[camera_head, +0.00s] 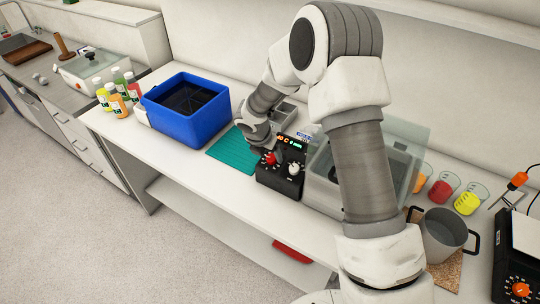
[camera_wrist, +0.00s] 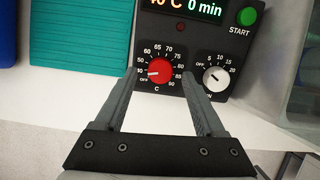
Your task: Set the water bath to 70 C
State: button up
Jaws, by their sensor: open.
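The water bath's black control box (camera_head: 279,181) stands at the table front, beside its clear tank (camera_head: 322,178). In the wrist view its panel has a red temperature dial (camera_wrist: 159,71), its white mark pointing left near the low end of the scale, around 40. The display (camera_wrist: 188,8) reads 0 min and a temperature that looks like 40 C, cut at the top.
A teal ribbed mat (camera_head: 232,150) lies left of the control box, with a blue crate (camera_head: 186,124) beyond it. Several juice bottles (camera_head: 118,95) stand further left. A metal pot (camera_head: 443,236) and beakers (camera_head: 440,188) are on the right. The table front left of the box is clear.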

jog(key=shift+w+d+f, duration=0.15)
jog(key=shift+w+f, duration=0.05)
jog(key=shift+f, duration=0.5)
jog(key=shift+c, duration=0.4)
grip_shut()
